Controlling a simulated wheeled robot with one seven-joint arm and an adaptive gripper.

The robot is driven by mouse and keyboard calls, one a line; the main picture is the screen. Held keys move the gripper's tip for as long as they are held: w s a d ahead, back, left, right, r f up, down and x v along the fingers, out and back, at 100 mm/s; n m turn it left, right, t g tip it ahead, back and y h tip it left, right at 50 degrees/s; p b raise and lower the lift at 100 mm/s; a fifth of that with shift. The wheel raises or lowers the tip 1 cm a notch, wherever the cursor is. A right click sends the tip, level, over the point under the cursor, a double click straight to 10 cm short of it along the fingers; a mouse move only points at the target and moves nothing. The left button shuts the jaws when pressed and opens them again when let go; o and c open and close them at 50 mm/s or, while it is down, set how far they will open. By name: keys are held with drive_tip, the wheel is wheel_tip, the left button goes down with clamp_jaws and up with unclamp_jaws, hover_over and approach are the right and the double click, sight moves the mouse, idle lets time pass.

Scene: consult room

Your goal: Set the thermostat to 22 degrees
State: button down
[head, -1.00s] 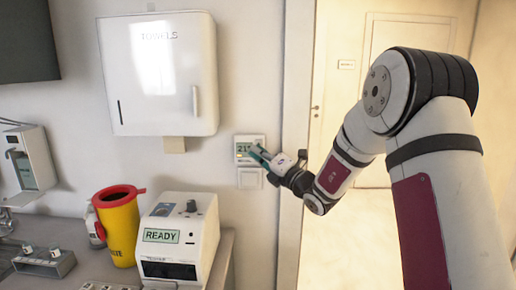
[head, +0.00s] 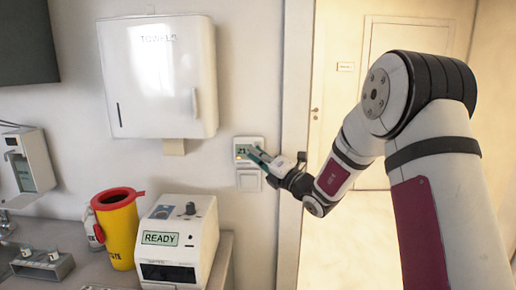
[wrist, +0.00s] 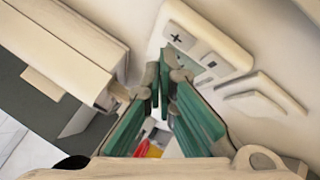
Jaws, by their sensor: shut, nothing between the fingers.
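The thermostat (head: 241,141) is a small white wall unit with a greenish display beside the door frame. The digits start with 2 and seem to read 21, but my fingers cover part of the display. In the wrist view the thermostat (wrist: 195,30) shows a plus button and a minus button on its face. My gripper (head: 255,153) is shut and empty, with its green fingers at the lower right front of the thermostat. In the wrist view the fingertips (wrist: 164,80) are close to the thermostat's face; I cannot tell whether they touch it.
A white switch plate (head: 248,181) sits just below the thermostat. A towel dispenser (head: 160,75) hangs to the left. A device reading READY (head: 195,235) and a yellow bin with a red rim (head: 121,230) stand on the counter below. The door frame (head: 294,130) is to the right.

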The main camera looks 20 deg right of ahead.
drive_tip(key=shift+w, duration=0.1)
idle(0.4)
drive_tip(key=shift+w+d, duration=0.1)
drive_tip(key=shift+w, duration=0.2)
drive_tip(key=shift+w+d, duration=0.1)
drive_tip(key=shift+w, duration=0.2)
idle(0.6)
drive_tip(key=shift+s, duration=0.1)
drive_tip(key=shift+s+a, duration=0.2)
drive_tip(key=shift+s, duration=0.45)
drive_tip(key=shift+p, duration=0.3)
drive_tip(key=s+p, duration=0.1)
drive_tip(key=s+a+p, duration=0.1)
drive_tip(key=s, duration=0.1)
drive_tip(key=s+p, duration=0.1)
drive_tip(key=shift+s+a, duration=0.3)
drive_tip(key=shift+s, duration=0.05)
idle(0.4)
